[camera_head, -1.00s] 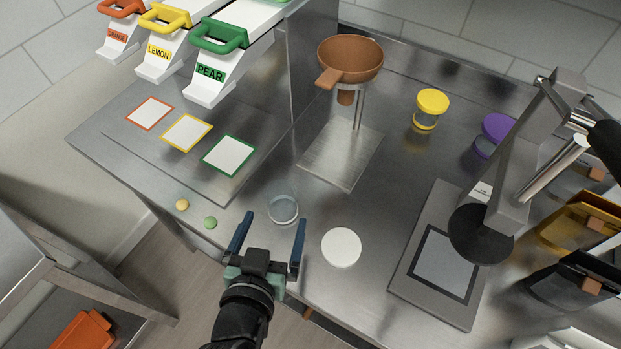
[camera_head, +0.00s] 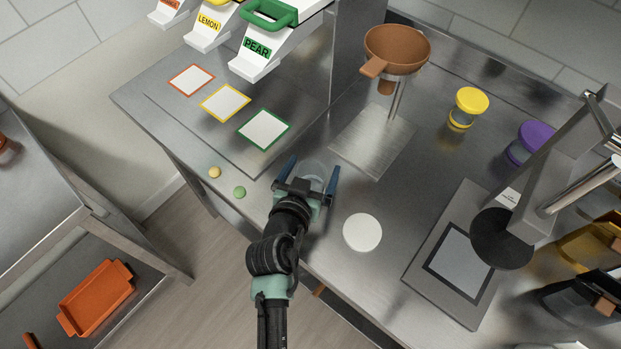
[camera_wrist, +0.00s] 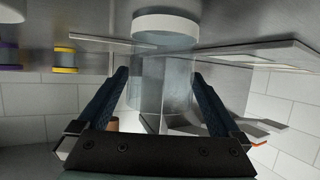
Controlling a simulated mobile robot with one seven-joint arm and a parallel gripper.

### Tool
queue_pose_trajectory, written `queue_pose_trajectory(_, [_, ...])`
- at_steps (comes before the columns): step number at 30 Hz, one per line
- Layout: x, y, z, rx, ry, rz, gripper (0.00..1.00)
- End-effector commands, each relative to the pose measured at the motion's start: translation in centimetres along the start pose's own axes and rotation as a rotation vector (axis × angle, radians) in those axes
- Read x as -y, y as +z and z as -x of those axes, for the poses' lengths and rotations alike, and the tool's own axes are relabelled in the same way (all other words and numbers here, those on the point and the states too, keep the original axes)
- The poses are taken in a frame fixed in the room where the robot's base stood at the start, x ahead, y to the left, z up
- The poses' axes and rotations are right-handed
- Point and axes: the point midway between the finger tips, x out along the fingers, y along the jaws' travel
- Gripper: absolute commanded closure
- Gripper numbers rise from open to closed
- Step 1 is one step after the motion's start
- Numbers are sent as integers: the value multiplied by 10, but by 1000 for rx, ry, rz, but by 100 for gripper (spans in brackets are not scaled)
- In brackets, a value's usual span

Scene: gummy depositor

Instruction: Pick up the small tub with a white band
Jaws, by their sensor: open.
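The small clear tub (camera_head: 314,171) stands upright near the table's front edge, open at the top. In the wrist view its white band (camera_wrist: 166,24) shows at the upper middle, with the clear wall (camera_wrist: 163,75) below it in the picture. My gripper (camera_head: 313,166) is open, with its two blue fingers on either side of the tub. In the wrist view my gripper (camera_wrist: 160,75) has the clear wall between its fingers. I cannot tell whether either finger touches it. My gripper's body hides the tub's near side in the head view.
A white disc (camera_head: 362,232) lies right of the tub. A green ball (camera_head: 239,192) and a yellow ball (camera_head: 214,172) lie left. Yellow-lidded (camera_head: 469,107) and purple-lidded (camera_head: 531,142) tubs stand farther back.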

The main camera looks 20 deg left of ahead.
Motion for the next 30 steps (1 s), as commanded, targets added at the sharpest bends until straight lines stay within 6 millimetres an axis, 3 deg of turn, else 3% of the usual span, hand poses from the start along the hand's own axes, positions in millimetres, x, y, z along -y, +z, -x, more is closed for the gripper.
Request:
queue_pose_trajectory(4, [-1, 0, -12, 0, 1, 0, 0])
queue_pose_trajectory(12, [0, 0, -14, 0, 1, -1, 0])
queue_pose_trajectory(24, [0, 0, -14, 0, 0, 0, 70])
queue_pose_trajectory(25, [0, 0, -14, 0, 0, 0, 74])
queue_pose_trajectory(30, [0, 0, -13, 0, 0, 0, 74])
